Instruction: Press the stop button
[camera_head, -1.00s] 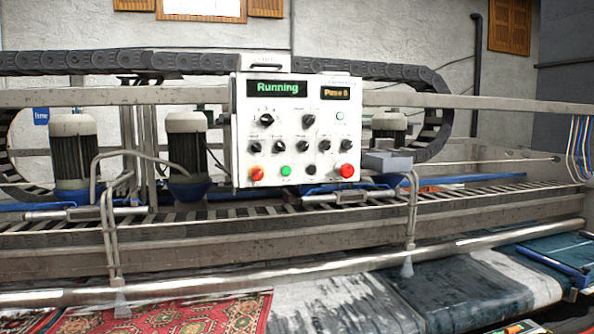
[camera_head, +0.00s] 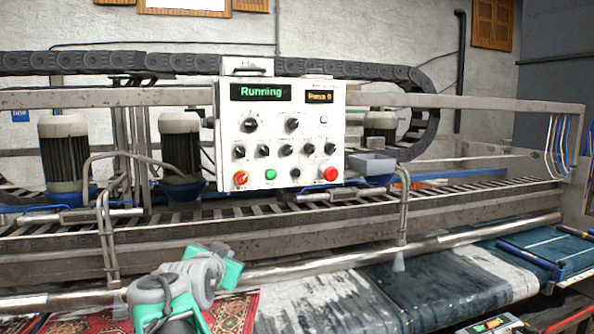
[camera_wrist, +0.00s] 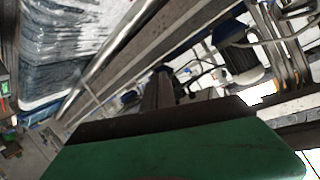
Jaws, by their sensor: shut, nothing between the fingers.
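The white control panel (camera_head: 279,135) faces me in the head view, its screen reading "Running". A large red button (camera_head: 330,174) sits at its lower right. A smaller red control with some yellow (camera_head: 240,178) is at its lower left, and a green button (camera_head: 270,174) is beside that. The labels are too small to read, so I cannot tell which is marked stop. My grey and teal arm shows at the bottom left, below and apart from the panel. In the wrist view my gripper (camera_wrist: 161,74) is shut and empty; the panel does not show there.
A metal rail (camera_head: 300,272) and conveyor frame run across below the panel. A bent pipe (camera_head: 404,205) stands at the right, and a small grey box (camera_head: 372,166) is beside the panel. Motors (camera_head: 63,155) stand at the left. Rugs (camera_head: 440,285) lie in front.

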